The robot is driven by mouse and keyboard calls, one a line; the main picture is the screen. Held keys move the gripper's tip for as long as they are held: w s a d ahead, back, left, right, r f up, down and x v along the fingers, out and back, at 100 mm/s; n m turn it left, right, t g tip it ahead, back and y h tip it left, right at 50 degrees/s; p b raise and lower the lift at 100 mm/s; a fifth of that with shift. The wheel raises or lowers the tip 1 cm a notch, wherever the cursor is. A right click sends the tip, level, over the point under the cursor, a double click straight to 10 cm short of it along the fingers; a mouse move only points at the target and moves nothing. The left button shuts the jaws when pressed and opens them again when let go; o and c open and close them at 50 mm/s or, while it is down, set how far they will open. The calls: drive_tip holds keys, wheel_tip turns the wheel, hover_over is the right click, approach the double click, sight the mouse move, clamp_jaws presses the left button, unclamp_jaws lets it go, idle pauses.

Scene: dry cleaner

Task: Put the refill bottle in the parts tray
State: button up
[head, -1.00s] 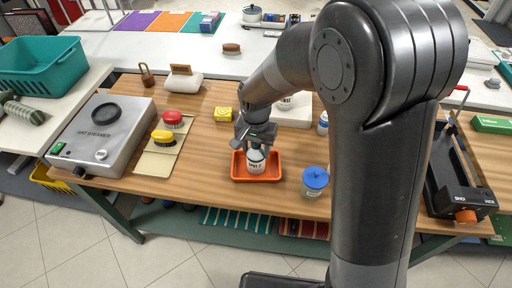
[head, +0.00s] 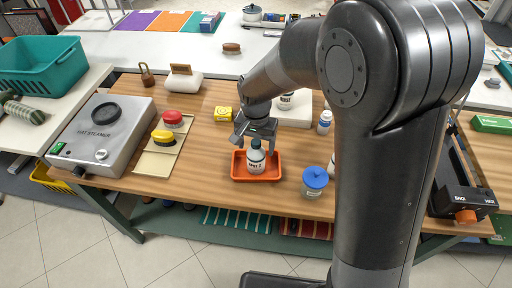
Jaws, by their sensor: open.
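The parts tray (head: 241,177) is an orange shallow tray near the front edge of the wooden table. A white bottle (head: 255,162) with a dark green cap and dark lettering, seemingly the refill bottle, stands upright inside it. My gripper (head: 256,143) is open, pointing down over the tray, with its fingers at about the height of the bottle's cap and apart from each other. Whether a finger touches the bottle cannot be told.
A jar with a blue lid (head: 315,180) stands right of the tray. A small yellow box (head: 223,114) lies behind it. A small white bottle (head: 325,122) stands back right. My arm hides the table's right middle.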

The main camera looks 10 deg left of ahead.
wheel_tip(320, 180, up, 10)
drive_tip(key=shift+r, duration=0.2)
drive_tip(key=shift+d+r, duration=0.15)
drive_tip(key=s+d+r+t, duration=0.1)
drive_tip(key=s+d+r, duration=0.25)
drive_tip(key=d, duration=0.35)
drive_tip(key=s+d+r+t, duration=0.2)
drive_tip(key=s+d+r, duration=0.15)
drive_tip(key=d, duration=0.25)
drive_tip(key=s+d+r+n+t, duration=0.1)
drive_tip(key=s+d+t, duration=0.1)
drive_tip(key=s+d, duration=0.7)
drive_tip(key=shift+s+d+r+n+t, duration=0.3)
drive_tip(key=shift+s+d+r+n, duration=0.1)
drive_tip(key=shift+s, duration=0.1)
